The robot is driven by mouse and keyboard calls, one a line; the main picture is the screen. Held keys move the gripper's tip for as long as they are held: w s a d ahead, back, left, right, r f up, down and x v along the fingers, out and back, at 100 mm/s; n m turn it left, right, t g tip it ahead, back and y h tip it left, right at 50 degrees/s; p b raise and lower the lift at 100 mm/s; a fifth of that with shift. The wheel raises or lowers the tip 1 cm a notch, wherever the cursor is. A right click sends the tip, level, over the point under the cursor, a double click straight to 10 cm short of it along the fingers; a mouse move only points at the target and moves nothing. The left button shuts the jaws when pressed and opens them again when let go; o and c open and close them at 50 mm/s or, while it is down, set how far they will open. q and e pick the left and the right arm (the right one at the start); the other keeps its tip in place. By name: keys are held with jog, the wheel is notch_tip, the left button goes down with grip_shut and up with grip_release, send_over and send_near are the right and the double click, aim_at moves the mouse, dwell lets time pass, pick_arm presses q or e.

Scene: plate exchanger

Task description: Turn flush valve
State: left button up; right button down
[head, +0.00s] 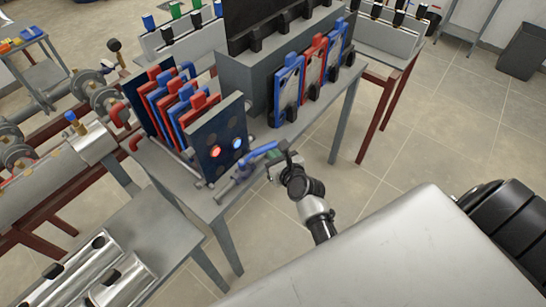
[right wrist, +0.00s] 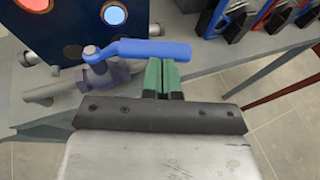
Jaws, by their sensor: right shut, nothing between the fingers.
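The flush valve's blue lever handle (head: 258,152) sits beside the lower right of the plate exchanger's front plate (head: 222,130). In the right wrist view the handle (right wrist: 155,49) lies roughly level, pointing right from its pivot on the grey valve body (right wrist: 106,76). My right gripper (head: 280,164) is at the handle's free end in the head view. In the right wrist view its green fingers (right wrist: 162,72) are shut and empty, just below the handle; whether they touch it I cannot tell. My left gripper is not in view.
The exchanger stands on a grey table (head: 205,205) with red and blue plates behind the front plate. More framed plates (head: 312,68) lean on a rack behind. A bench with metal cylinders (head: 110,270) is at lower left. Open floor lies to the right.

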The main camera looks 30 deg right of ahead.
aim_at(268, 144)
jog(key=shift+w, duration=0.35)
jog(key=w+n+y, duration=0.1)
jog(key=w+n+y+b, duration=0.1)
jog(key=w+n+y, duration=0.1)
jog(key=y, duration=0.1)
jog(key=shift+d+r+g+b, duration=0.25)
jog(key=shift+d+g+b, duration=0.05)
jog(key=shift+d+b, duration=0.1)
jog(key=shift+w+f, duration=0.1)
jog(key=shift+w, duration=0.15)
